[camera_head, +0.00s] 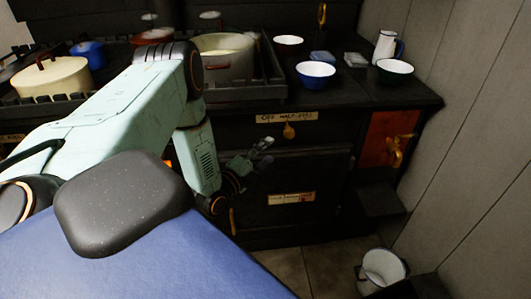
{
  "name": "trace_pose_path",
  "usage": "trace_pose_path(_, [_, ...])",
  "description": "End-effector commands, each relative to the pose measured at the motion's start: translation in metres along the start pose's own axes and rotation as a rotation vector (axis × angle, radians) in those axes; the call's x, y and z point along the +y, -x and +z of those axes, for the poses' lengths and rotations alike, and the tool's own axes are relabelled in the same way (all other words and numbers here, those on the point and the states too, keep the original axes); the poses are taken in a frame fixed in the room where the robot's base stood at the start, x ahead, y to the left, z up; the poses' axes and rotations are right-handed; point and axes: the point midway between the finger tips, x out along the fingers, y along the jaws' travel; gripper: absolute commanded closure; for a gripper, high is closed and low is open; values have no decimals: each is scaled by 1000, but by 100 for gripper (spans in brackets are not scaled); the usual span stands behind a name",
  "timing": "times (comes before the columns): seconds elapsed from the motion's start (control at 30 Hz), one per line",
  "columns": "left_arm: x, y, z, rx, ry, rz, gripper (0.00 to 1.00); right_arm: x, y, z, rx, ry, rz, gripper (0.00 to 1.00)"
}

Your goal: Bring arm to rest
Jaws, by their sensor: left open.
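My left arm (110,105) comes in from the left, rises to a bent elbow in front of the stove top, and its forearm hangs down before the stove front. My left gripper (265,150) is open and empty, pointing right, in front of the dark stove door (290,180). Nothing lies between its fingers. I cannot tell how far it is from the stove front. My right gripper is not in view.
On the stove top are a cream lidded pot (52,80), a large open pot (226,58), a blue bowl (316,75), a dark green bowl (395,71) and a white jug (386,47). A white bucket (383,271) stands on the floor at right. A panelled wall (460,130) bounds the right.

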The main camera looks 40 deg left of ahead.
Motion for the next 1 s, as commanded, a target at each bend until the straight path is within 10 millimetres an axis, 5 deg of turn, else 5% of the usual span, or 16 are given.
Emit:
trace_pose_path(0.67, [2, 1, 0, 0, 65, 11, 45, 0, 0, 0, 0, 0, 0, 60])
trace_pose_path(0.87, [44, 17, 0, -90, 446, 195, 45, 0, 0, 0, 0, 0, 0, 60])
trace_pose_path(1.0, [87, 46, -26, -216, 772, 395, 45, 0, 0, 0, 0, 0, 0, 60])
